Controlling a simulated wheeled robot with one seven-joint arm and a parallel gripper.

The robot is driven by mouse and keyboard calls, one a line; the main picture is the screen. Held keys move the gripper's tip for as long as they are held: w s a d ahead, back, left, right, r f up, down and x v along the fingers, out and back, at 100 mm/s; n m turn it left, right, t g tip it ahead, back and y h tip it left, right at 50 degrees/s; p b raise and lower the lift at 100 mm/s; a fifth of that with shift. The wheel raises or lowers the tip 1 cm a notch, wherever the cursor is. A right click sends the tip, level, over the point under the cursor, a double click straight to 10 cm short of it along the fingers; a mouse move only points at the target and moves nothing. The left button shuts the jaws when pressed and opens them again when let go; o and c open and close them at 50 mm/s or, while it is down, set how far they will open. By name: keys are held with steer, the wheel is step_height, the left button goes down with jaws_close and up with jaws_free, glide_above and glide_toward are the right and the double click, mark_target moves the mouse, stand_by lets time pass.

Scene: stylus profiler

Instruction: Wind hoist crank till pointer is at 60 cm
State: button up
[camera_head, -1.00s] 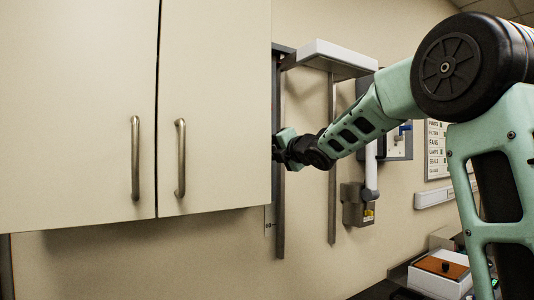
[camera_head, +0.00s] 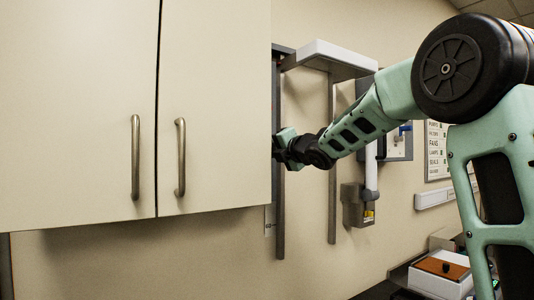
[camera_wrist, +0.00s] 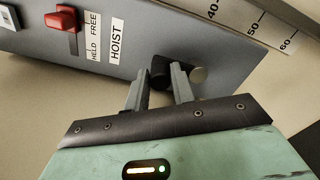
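In the wrist view, the grey hoist box (camera_wrist: 120,62) carries a HOIST label and a red switch (camera_wrist: 62,18) beside the words FREE and HELD, nearer FREE. My gripper (camera_wrist: 160,78) has its two fingers on either side of the black crank knob (camera_wrist: 160,68) and appears closed on it. A round grey metal end (camera_wrist: 198,75) shows just right of the fingers. A white scale (camera_wrist: 250,18) marked 40, 50 and 60 is at upper right; no pointer can be made out on it. In the head view, the cabinet partly hides my gripper (camera_head: 279,149).
A large cream cabinet (camera_head: 80,110) with two handles fills the head view's left side, close beside my gripper. A white shelf-like head (camera_head: 325,58) overhangs a vertical rail (camera_head: 332,200). A grey wall box (camera_head: 357,207) and a white box with orange top (camera_head: 440,272) are at right.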

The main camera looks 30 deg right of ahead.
steer(key=shift+d+f, duration=0.25)
steer(key=shift+d, duration=0.8)
steer(key=shift+w+d+f, duration=0.1)
steer(key=shift+d+f, duration=0.5)
steer(key=shift+d, duration=0.3)
steer(key=shift+d+f+b, duration=0.55)
steer(key=shift+d+f, duration=0.1)
steer(key=shift+f, duration=0.1)
